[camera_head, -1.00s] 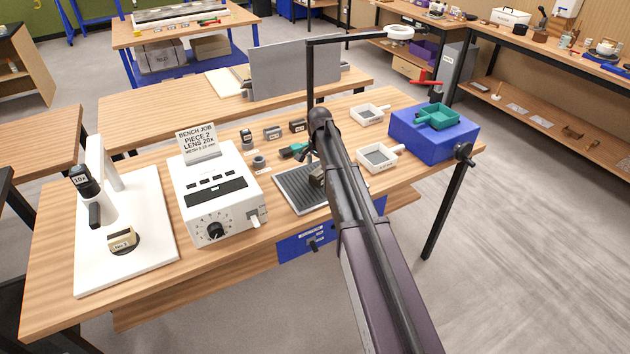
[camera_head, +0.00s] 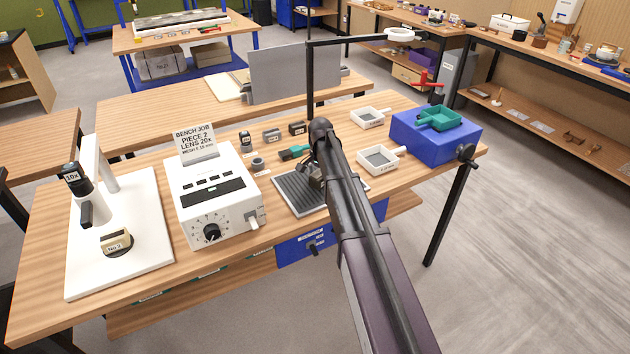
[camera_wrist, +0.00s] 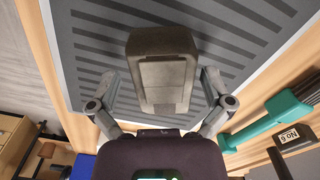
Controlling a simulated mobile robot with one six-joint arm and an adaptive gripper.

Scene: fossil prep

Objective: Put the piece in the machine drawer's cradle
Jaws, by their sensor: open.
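A dark grey block (camera_wrist: 162,68) stands on the ribbed dark mat (camera_wrist: 90,40); any label on it is not visible. My gripper (camera_wrist: 160,88) is open, with one finger on each side of the block and visible gaps to it. In the head view my gripper (camera_head: 311,176) is low over the mat (camera_head: 290,196), and my arm hides part of the mat. A tan piece (camera_head: 116,242), apparently marked No 2, sits on the white microscope stand (camera_head: 140,265). A blue drawer unit (camera_head: 300,248) hangs under the table's front edge; I see no cradle.
A white machine (camera_head: 212,200) with a dial carries a card (camera_head: 195,143) reading piece 2, lens 20x. Dark blocks (camera_head: 272,135) and a green-handled tool (camera_head: 294,152) lie behind the mat. Sieve trays (camera_head: 378,158) and a blue box (camera_head: 435,140) stand to the right.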

